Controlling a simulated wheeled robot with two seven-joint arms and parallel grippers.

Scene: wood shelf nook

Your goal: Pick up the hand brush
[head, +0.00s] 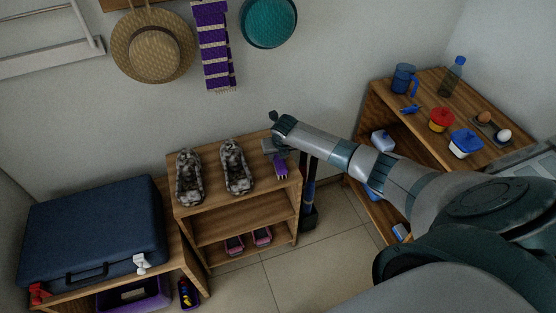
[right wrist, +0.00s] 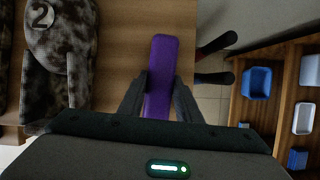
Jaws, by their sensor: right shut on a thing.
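The hand brush (head: 281,168) is purple and shows at the right end of the small shelf's top in the head view. In the right wrist view its purple body (right wrist: 163,62) runs straight out between the fingers. My right gripper (right wrist: 158,100) is shut on it, with one dark finger on each side. In the head view the right gripper (head: 274,148) is over the shelf top, at the brush's back end. I cannot tell whether the brush touches the wood. My left gripper is not in view.
Camouflage shoes (head: 236,168) stand left of the brush on the small shelf (head: 240,208). Dark long handles (head: 309,180) stand close beside its right side. A blue suitcase (head: 95,230) is at left. The right shelf (head: 430,82) holds a mug, bottle and containers.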

